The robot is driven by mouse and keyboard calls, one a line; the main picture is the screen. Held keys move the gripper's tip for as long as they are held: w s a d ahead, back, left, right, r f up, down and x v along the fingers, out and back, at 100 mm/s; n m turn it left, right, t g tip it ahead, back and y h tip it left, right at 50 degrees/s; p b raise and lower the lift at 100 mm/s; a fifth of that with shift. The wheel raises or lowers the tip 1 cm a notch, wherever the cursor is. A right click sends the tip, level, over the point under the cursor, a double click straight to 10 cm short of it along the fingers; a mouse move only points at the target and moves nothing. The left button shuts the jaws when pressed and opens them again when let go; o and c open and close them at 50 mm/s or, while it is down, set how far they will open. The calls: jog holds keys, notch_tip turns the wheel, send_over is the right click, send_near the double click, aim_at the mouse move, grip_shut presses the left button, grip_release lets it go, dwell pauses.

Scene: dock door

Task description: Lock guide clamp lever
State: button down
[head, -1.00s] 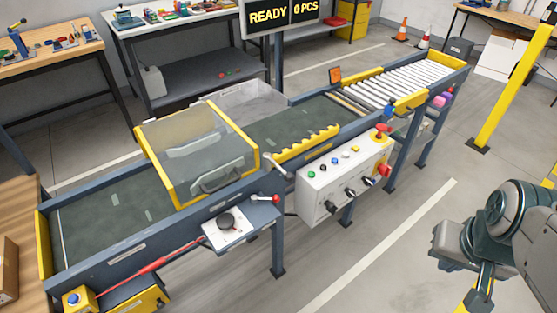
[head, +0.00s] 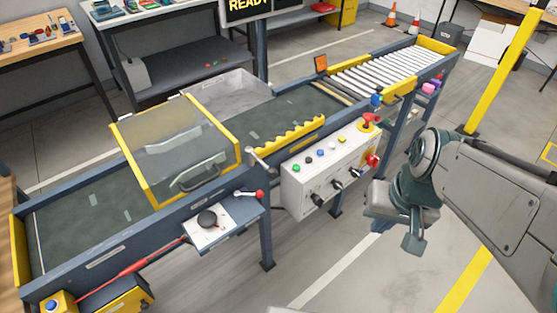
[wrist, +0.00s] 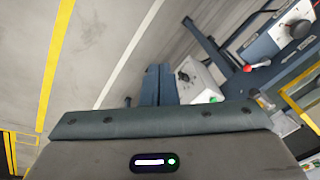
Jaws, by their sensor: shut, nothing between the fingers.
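A short metal lever with a red ball end (head: 252,194) sits beside the white plate with a black round knob (head: 207,219), on the near side of the conveyor. Its red end also shows in the wrist view (wrist: 248,68), at upper right. A second, grey lever (head: 261,159) stands on the conveyor rail just above it. No readable label shows which one is the guide clamp lever. My gripper (head: 412,243) is right of the control box, well apart from both levers. In the wrist view its fingers (wrist: 158,85) are together and empty.
The white control box (head: 325,170), with buttons, knobs and a red stop button, juts out between my gripper and the levers. A clear hood with yellow edges (head: 175,150) covers part of the belt. The floor in front (head: 330,280) is clear.

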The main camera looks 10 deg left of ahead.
jog(key=a+f+g+y+b, duration=0.2)
jog(key=a+f+g+y, duration=0.2)
jog(key=a+f, duration=0.35)
jog(key=m+t+y+b, duration=0.6)
jog(key=m+t+y, duration=0.15)
jog(key=y, duration=0.25)
send_near(249, 195)
jog(key=w+d+f, duration=0.1)
jog(key=w+d, duration=0.2)
jog(key=d, duration=0.2)
jog(key=shift+s+d+f, duration=0.15)
jog(key=shift+d+f, duration=0.1)
jog(key=shift+a, duration=0.15)
jog(key=x, duration=0.9)
jog(key=shift+a, duration=0.35)
jog(key=shift+r, duration=0.1)
